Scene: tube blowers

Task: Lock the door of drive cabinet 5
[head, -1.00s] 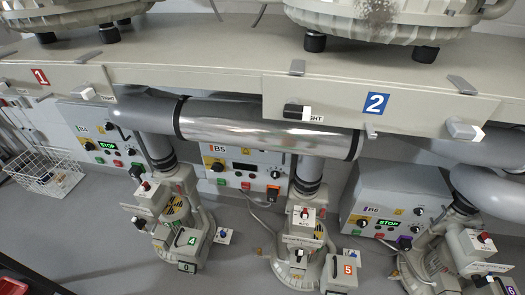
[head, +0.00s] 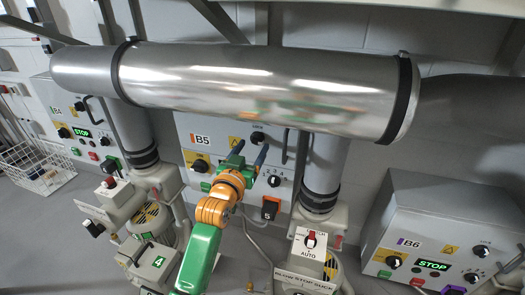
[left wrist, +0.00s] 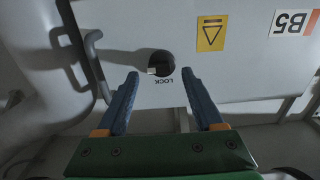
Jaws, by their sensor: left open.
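Drive cabinet 5 (head: 216,126), a grey box with an orange B5 label, stands below the big pipe. Its door looks closed. The LOCK knob (head: 257,137), round and black, sits high on the door; in the left wrist view the knob (left wrist: 161,62) has a pale pointer aimed left, with the word LOCK upside down below it. My left gripper (head: 250,152) is open, its two blue fingers pointing at the door on either side of the knob. Whether they touch it I cannot tell. My right gripper is not in view.
A bar handle (left wrist: 92,62) is on the door beside the knob. The thick metal pipe (head: 250,85) crosses just above the cabinet. Cabinet B6 (head: 430,220) stands at right, with blower units in front. A wire basket (head: 35,170) is at far left.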

